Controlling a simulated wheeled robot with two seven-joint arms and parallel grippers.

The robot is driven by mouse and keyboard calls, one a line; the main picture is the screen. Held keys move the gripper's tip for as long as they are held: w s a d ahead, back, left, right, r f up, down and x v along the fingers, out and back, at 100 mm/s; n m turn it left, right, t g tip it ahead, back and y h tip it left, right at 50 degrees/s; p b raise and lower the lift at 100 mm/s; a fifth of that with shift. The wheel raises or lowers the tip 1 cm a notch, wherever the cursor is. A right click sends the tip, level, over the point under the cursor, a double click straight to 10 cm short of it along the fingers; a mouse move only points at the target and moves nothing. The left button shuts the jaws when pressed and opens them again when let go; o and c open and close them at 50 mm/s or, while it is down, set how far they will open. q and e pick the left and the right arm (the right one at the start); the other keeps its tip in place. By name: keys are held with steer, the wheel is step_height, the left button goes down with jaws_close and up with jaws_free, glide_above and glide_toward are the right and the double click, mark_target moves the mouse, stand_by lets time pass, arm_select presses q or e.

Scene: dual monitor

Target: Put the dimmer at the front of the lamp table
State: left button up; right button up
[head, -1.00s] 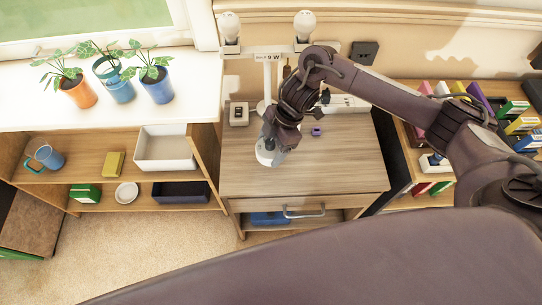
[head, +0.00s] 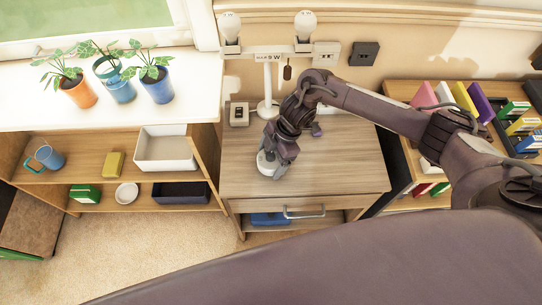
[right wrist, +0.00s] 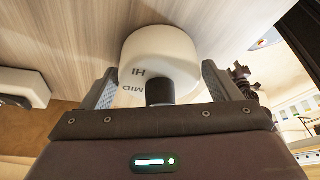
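The dimmer (head: 266,163) is a white round piece on the wooden lamp table (head: 345,170), left of the tabletop's middle. The right wrist view shows its white body (right wrist: 160,55) marked HI and MID, with a black knob facing my gripper. My right gripper (head: 272,160) reaches down over it. Its two fingers stand on either side of the dimmer, close against the white body, and appear to hold it. Whether its base touches the tabletop is hard to tell. My left gripper is not in view.
A white lamp stand with two bulbs (head: 268,80) stands at the table's back. The tabletop's front and right are clear. A shelf with a white bin (head: 166,150) stands left, a bookshelf right.

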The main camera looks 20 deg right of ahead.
steer(key=shift+o, duration=0.6)
steer(key=shift+r, duration=0.3)
steer(key=v, duration=1.1)
steer(key=shift+d+r, duration=0.2)
steer(key=shift+r, duration=0.15)
